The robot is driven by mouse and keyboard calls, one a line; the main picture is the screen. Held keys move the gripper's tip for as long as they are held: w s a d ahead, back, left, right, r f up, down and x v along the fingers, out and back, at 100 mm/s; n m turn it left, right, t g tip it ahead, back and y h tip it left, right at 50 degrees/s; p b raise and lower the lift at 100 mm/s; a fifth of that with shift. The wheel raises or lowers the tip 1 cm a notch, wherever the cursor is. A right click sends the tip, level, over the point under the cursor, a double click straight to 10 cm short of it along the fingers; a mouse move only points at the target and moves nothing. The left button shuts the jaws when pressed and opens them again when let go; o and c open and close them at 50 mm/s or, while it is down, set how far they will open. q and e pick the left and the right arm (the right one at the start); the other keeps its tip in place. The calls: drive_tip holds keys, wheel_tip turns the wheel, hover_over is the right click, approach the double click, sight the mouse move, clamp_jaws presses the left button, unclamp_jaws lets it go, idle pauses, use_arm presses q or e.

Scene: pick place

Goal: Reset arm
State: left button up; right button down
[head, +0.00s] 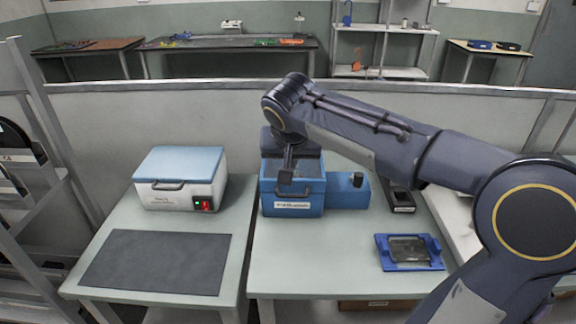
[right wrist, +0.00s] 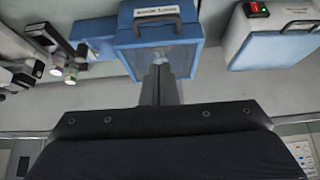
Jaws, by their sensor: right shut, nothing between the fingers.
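My right arm reaches in from the right side of the head view. Its gripper (head: 286,174) points down in front of or over the blue box machine (head: 292,205) on the right-hand table. In the right wrist view the two fingers (right wrist: 159,72) are together with nothing between them. The blue box, its label and its handle also show there (right wrist: 165,48), upside down, just beyond the fingertips. I cannot tell whether the fingertips touch the box. My left gripper is in neither view.
A white box with a blue lid (head: 180,178) and a dark mat (head: 157,262) are on the left table. A blue tray-like fixture (head: 383,254) sits front right, and a small dark device (head: 402,201) behind it. The right table's front middle (head: 310,255) is clear. A partition (head: 130,115) stands behind.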

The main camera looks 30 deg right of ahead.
drive_tip(key=s+a+f+n+y+p, duration=0.1)
drive_tip(key=s+a+f+y, duration=0.1)
drive_tip(key=s, duration=0.6)
drive_tip(key=s+a+f+n+y+p, duration=0.1)
drive_tip(key=s+a+f, duration=0.3)
drive_tip(key=s, duration=0.4)
drive_tip(key=s+a+f+n+y, duration=0.2)
drive_tip(key=s+a+f+y, duration=0.1)
drive_tip(key=s, duration=0.5)
drive_tip(key=shift+f+n+y+p, duration=0.3)
drive_tip(key=shift+f+y+p, duration=0.15)
drive_tip(key=shift+f, duration=0.2)
drive_tip(key=shift+a, duration=0.1)
